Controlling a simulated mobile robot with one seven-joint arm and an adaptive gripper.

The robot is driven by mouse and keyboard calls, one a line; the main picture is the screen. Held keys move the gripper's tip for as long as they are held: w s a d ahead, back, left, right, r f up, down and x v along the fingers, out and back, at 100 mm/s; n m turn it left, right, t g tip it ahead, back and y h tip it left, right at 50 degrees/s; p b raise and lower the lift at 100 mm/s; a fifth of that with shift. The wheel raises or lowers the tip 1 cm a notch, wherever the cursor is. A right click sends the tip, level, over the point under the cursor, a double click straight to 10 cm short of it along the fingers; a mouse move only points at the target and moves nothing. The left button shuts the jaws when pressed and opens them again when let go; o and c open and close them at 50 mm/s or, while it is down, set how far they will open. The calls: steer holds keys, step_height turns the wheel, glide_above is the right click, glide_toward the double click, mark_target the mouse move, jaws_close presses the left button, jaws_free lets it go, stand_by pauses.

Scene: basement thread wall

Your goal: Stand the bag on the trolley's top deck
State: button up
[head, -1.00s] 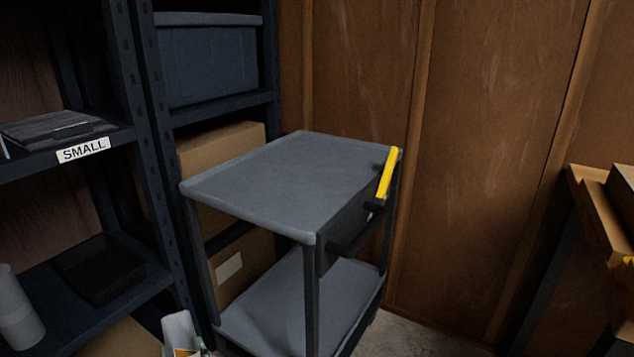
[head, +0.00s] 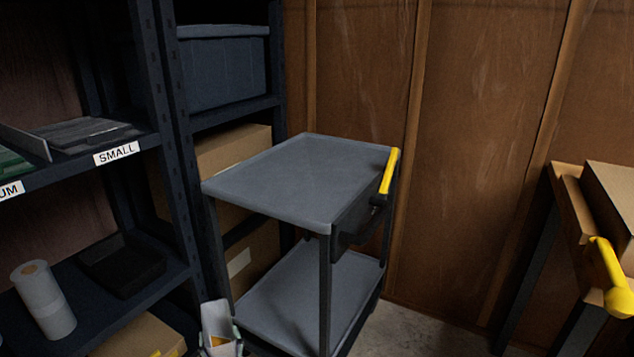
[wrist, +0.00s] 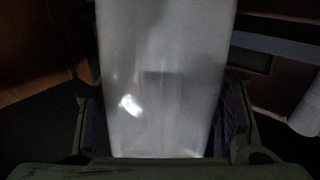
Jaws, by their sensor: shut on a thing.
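A pale, whitish bag (wrist: 165,75) fills the middle of the wrist view. My gripper (wrist: 162,125) is shut on it, with one dark finger pad at each side. The bag's far end runs out of the top of that view. In the head view a pale upright item with some yellow (head: 218,325) shows at the bottom edge; it may be the same bag, but I cannot tell. My gripper is not clearly visible there. The trolley (head: 325,270) stands in the middle of the head view, and its grey top deck (head: 300,180) is empty.
A yellow handle (head: 389,171) rises at the deck's right edge. Dark shelving (head: 176,150) with a blue bin (head: 222,72) and a paper roll (head: 43,298) stands close on the left. A bench (head: 565,185) with a yellow-handled item (head: 611,277) is at the right.

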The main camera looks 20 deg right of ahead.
step_height(320, 180, up, 22)
steer(key=p, duration=2.1)
steer(key=s+d+r+h, duration=0.1)
steer(key=s+d+r, duration=0.8)
steer(key=d+r, duration=0.3)
steer(key=s+d+r+m+h, duration=0.1)
steer(key=s+d+r, duration=0.9)
steer(key=r, duration=0.4)
steer(key=shift+d, duration=0.9)
